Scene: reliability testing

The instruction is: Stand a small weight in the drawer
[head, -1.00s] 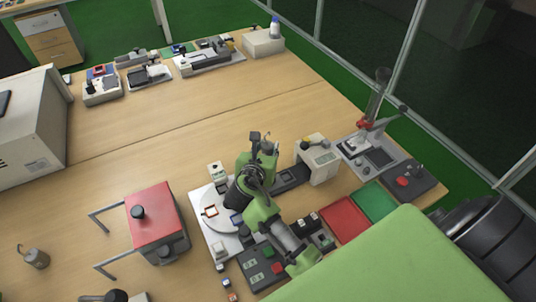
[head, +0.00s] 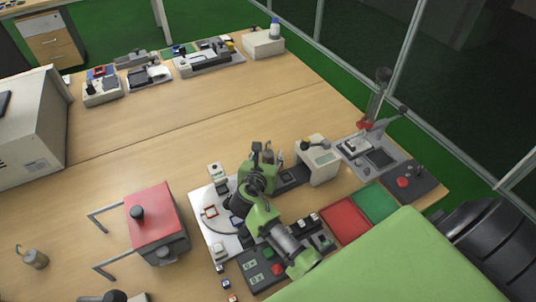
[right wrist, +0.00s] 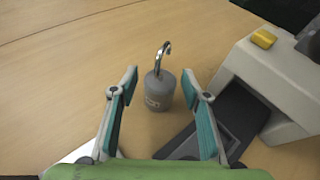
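A small grey cylindrical weight with a metal hook (right wrist: 160,90) stands upright on the wooden table in the right wrist view. My right gripper (right wrist: 163,95) is open, its two teal-padded fingers apart on either side of the weight, which stands slightly beyond the tips. I cannot tell whether either finger touches it; gaps show on both sides. In the head view my right gripper (head: 266,153) is over the table, left of a white instrument, and largely hides the weight. A drawer cabinet (head: 50,38) stands at the far left. My left gripper is not in view.
The white instrument with a yellow button (right wrist: 262,40) and a dark tray (right wrist: 230,115) are close on the right. A red box with handles (head: 152,215) and another hooked weight (head: 35,258) stand at left. The middle of the table is clear.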

